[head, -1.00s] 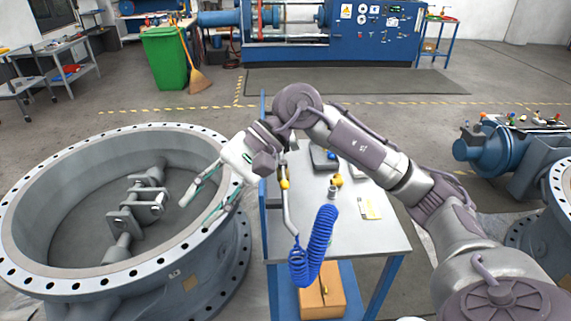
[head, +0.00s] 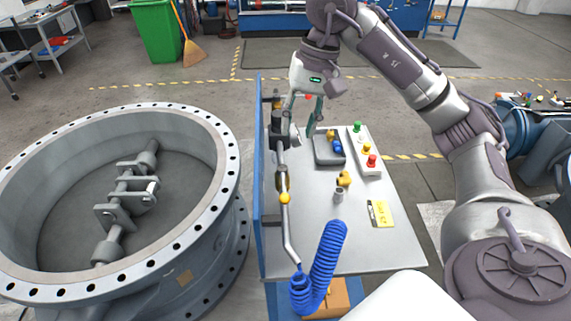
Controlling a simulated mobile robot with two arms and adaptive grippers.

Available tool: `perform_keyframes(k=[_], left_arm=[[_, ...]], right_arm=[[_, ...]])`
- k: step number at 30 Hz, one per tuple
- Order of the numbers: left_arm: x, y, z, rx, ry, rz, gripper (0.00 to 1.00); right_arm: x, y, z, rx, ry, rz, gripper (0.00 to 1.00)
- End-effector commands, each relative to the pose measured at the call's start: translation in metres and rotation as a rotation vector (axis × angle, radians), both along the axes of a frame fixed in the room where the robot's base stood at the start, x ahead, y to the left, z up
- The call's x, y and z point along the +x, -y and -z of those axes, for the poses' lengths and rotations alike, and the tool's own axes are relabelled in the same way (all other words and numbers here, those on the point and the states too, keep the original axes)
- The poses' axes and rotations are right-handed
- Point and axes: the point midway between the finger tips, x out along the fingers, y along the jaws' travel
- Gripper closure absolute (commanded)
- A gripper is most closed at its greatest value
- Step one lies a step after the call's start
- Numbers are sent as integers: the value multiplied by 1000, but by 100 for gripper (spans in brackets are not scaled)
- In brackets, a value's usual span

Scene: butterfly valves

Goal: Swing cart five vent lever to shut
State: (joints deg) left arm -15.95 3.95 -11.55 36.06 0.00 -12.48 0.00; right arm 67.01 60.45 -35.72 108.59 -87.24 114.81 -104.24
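A metal-topped cart (head: 325,240) with a blue upright panel (head: 259,190) on its left edge stands in the middle of the head view. A yellow card (head: 380,214) lies on it; its text is too small to read. A yellow-handled fitting (head: 344,180) stands on the top, and a metal pipe with a yellow part (head: 285,198) runs beside the panel. I cannot tell which piece is the vent lever. My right gripper (head: 303,128) points down over the cart's far left part, fingers apart and empty, near the pipe's dark upper end. My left gripper is out of view.
A coiled blue hose (head: 328,265) hangs at the cart's front. A grey control box (head: 364,152) with coloured buttons and a dark box (head: 328,149) sit on the top. A large flanged valve ring (head: 200,255) stands close on the left. The cart's front right is clear.

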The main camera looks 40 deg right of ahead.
Motion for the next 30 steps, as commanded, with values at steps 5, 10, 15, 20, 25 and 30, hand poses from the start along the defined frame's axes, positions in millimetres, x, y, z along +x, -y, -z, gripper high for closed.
perform_keyframes(k=[5,10,15,20,25,30], left_arm=[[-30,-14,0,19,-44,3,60],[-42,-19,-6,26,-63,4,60],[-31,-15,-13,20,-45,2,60],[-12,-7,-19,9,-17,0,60],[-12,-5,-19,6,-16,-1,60],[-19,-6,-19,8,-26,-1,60]], right_arm=[[2,-5,30,1,-7,-1,64],[6,-12,66,1,-7,0,64],[9,-18,98,2,-4,-2,64],[12,-21,118,2,-3,0,64],[12,-22,127,2,-1,0,64],[13,-22,128,2,0,0,64]])
